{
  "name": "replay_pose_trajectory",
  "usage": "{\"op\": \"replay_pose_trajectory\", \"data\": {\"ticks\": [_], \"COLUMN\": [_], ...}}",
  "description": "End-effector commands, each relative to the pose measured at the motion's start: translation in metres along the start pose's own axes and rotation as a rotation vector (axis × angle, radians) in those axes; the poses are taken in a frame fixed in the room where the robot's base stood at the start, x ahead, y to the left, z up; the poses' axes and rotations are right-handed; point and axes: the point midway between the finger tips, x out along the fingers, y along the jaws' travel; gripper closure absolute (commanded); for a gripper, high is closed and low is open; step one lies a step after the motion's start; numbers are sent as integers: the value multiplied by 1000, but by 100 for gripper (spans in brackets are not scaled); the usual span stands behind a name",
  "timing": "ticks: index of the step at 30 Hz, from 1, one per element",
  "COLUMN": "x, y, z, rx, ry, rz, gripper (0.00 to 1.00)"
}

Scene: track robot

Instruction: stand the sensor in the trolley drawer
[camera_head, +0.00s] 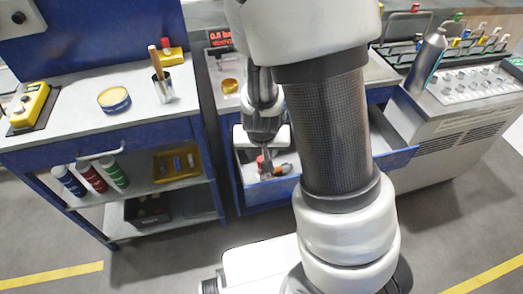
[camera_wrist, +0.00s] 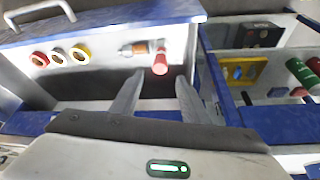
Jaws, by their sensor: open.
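The open trolley drawer (camera_head: 405,161) is a blue-edged pale box, partly hidden behind my arm. In the wrist view, its blue rim (camera_wrist: 125,17) runs across the top. A small red piece (camera_wrist: 160,62) with a pale round end is in the drawer, just beyond and between my fingertips. It also shows red in the head view (camera_head: 260,162). Close to it lies a silver and orange piece (camera_wrist: 140,48). I cannot tell which of these is the sensor. My gripper (camera_wrist: 160,82) is open over the drawer, with nothing clearly held.
Round coloured pieces (camera_wrist: 57,59) sit at the drawer's left in the wrist view. A blue workbench (camera_head: 60,140) stands left, with a cup of tools (camera_head: 163,90), a yellow tin (camera_head: 114,99) and a shelf of bottles (camera_head: 92,177). A grey bottle (camera_head: 427,62) stands at right.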

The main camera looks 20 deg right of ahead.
Motion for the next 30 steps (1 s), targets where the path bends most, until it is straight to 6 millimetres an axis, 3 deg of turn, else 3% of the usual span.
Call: {"op": "replay_pose_trajectory", "data": {"ticks": [1, 10, 13, 19, 24, 27, 30], "x": [-15, -45, -70, -169, -253, -287, -310], "y": [-1, -4, -14, -26, -5, 14, 29], "z": [-2, -3, -8, -18, -9, 4, 15], "rx": [-2, 3, 3, -60, -157, -198, -223], "ry": [0, -3, -10, -4, 44, 71, 89], "rz": [-1, -21, -84, -236, -242, -199, -153], "gripper": [58, 58, 58, 58, 58, 58, 58]}}
